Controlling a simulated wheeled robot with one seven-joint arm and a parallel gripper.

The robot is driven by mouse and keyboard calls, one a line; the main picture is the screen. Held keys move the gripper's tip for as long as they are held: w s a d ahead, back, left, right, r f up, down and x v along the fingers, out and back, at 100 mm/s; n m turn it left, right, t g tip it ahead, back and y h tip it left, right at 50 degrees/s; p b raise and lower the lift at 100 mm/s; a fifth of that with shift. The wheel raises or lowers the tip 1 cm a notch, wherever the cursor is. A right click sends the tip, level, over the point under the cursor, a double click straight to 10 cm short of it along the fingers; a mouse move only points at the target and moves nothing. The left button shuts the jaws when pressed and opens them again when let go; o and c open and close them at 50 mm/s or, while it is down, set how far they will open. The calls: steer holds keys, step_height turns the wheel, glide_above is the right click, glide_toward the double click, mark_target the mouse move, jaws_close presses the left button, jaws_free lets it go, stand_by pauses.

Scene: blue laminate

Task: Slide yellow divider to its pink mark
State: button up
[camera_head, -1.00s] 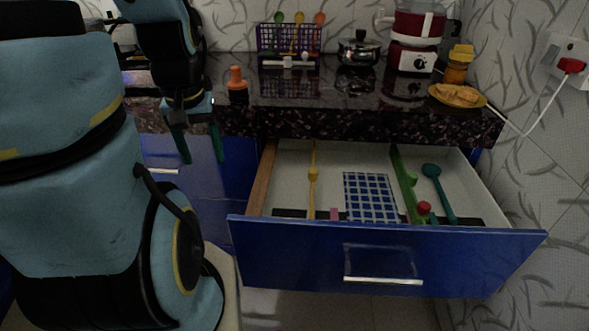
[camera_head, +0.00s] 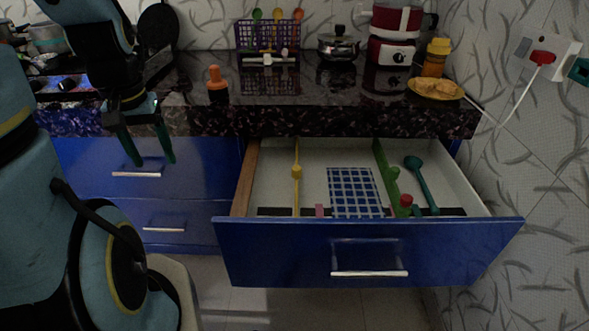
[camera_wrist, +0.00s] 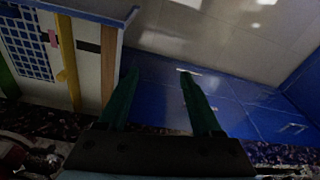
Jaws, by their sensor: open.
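The yellow divider (camera_head: 297,190) stands in the open drawer (camera_head: 465,190), near its left wooden side, running front to back with a round knob on it. The pink mark (camera_head: 319,210) is a small patch near the drawer front, a little right of the divider. My gripper (camera_head: 154,164) is open and empty, left of the drawer, in front of the closed blue cabinet fronts. In the wrist view my green fingers (camera_wrist: 156,75) are spread apart with nothing between them; the divider (camera_wrist: 68,62) and pink mark (camera_wrist: 53,38) show at upper left.
A blue checked cloth (camera_head: 355,192), a green divider (camera_head: 387,175) and a teal spoon (camera_head: 422,185) lie right of the pink mark. The dark counter edge (camera_head: 300,121) overhangs the drawer's back. An orange-topped bottle (camera_head: 217,84) stands on the counter.

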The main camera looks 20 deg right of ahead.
steer(key=w+d+f+m, duration=0.2)
steer(key=w+d+m, duration=0.3)
steer(key=d, duration=0.2)
steer(key=m+g+b, duration=0.1)
steer(key=m+b, duration=0.2)
steer(key=m, duration=1.2)
glide_toward(297, 168)
step_height(297, 168, down, 10)
steer(key=shift+w+f+p, duration=0.15)
steer(key=shift+p, duration=0.55)
jaws_close()
steer(key=shift+d, duration=0.15)
